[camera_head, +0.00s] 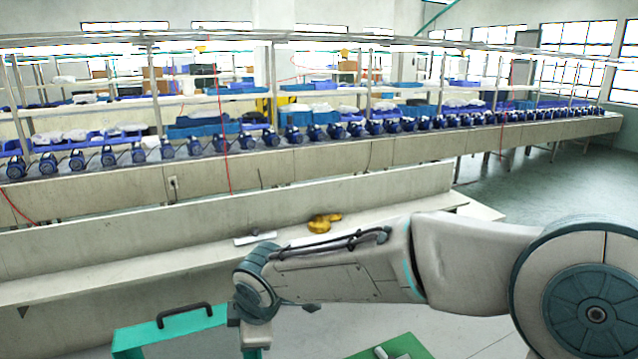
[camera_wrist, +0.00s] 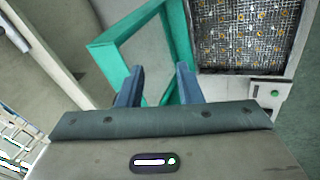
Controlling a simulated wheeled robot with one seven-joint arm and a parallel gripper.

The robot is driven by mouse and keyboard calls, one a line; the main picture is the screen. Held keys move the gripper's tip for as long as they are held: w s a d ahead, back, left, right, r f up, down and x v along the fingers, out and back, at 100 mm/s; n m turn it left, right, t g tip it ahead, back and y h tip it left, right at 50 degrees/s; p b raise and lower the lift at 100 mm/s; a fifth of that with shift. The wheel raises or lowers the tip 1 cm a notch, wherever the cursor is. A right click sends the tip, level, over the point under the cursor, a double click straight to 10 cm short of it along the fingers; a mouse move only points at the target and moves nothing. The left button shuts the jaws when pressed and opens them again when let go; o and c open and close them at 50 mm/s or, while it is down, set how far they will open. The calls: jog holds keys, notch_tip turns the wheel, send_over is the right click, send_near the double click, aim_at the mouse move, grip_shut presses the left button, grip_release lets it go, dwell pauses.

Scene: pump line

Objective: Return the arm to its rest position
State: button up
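My arm reaches across the head view from the right, and its wrist hangs down at the lower middle. My gripper (camera_wrist: 158,84) shows two dark blue-grey fingers standing apart in the wrist view, with nothing visibly held between them. A green frame (camera_wrist: 112,58) lies beyond the fingertips, and part of it shows between them. The green structure (camera_head: 150,340) with a black handle (camera_head: 185,314) stands just left of my wrist in the head view. My fingertips are not visible there.
A grey unit with a speckled grid panel (camera_wrist: 243,35) is beside the green frame. A long bench (camera_head: 330,160) carries a row of blue pumps. A yellow object (camera_head: 325,223) and a pale flat piece (camera_head: 255,238) lie on a lower ledge. Open floor (camera_head: 540,195) lies at right.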

jog(key=s+d+f+m+h+b, duration=0.1)
jog(key=s+d+f+m+h, duration=0.2)
jog(key=d, duration=0.5)
jog(key=d+m+h, duration=0.2)
jog(key=d+m, duration=0.4)
jog(key=d, duration=0.2)
jog(key=s+d+r+m+y+b, duration=0.1)
jog(key=s+d+r+m, duration=0.1)
jog(key=s+d+m, duration=0.9)
jog(key=shift+s+d+m+y, duration=0.3)
jog(key=shift+d+m+y, duration=0.1)
jog(key=shift+d, duration=0.5)
jog(key=shift+a, duration=0.1)
